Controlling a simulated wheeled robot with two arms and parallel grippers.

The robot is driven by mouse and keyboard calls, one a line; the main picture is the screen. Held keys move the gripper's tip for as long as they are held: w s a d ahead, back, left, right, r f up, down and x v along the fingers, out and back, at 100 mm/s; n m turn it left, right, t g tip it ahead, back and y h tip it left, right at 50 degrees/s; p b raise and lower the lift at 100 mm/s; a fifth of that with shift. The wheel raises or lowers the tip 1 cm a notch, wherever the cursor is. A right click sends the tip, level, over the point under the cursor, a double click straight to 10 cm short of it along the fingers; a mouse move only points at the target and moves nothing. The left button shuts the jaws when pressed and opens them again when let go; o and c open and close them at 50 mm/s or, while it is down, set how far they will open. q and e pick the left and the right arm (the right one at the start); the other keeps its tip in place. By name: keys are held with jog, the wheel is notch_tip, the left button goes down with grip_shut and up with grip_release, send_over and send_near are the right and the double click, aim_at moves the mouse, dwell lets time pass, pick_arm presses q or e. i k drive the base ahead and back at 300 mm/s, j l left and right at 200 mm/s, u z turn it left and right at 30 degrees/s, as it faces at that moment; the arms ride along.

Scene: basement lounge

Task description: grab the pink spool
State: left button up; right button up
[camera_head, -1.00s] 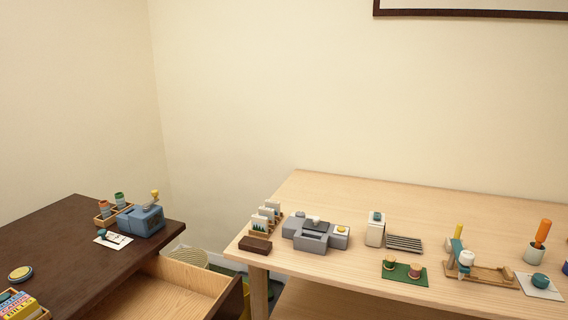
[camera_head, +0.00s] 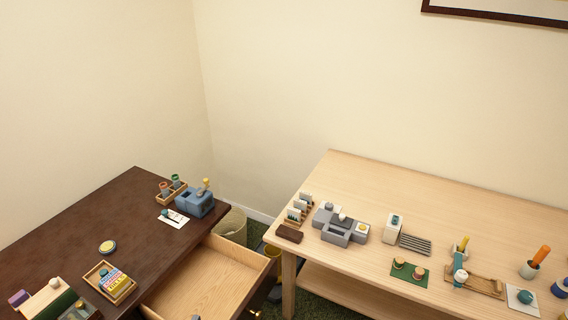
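I cannot make out a clearly pink spool. Two small spool-like jars, one with an orange-red top (camera_head: 165,188) and one with a green top (camera_head: 175,182), stand in a wooden holder (camera_head: 172,196) at the back of the dark desk. A small purple piece (camera_head: 18,298) sits at the left end of a cream block on the same desk, at the lower left; its shape is unclear. Two small round pieces with reddish-tan sides (camera_head: 418,272) stand on a green mat on the light table. Neither of my grippers is in view.
The dark desk (camera_head: 80,215) has an open, mostly bare drawer (camera_head: 205,278). A blue crank device (camera_head: 195,202) stands at its back corner. The light table (camera_head: 400,190) holds grey blocks and several small tools. A wicker basket (camera_head: 231,223) stands between them.

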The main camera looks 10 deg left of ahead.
aim_at(418, 272)
jog(key=u, duration=0.55)
jog(key=k+z, duration=0.1)
jog(key=z, duration=0.3)
jog(key=l+z, duration=0.1)
jog(key=z, duration=0.35)
jog(key=k+l+z, duration=0.1)
jog(key=z, duration=0.3)
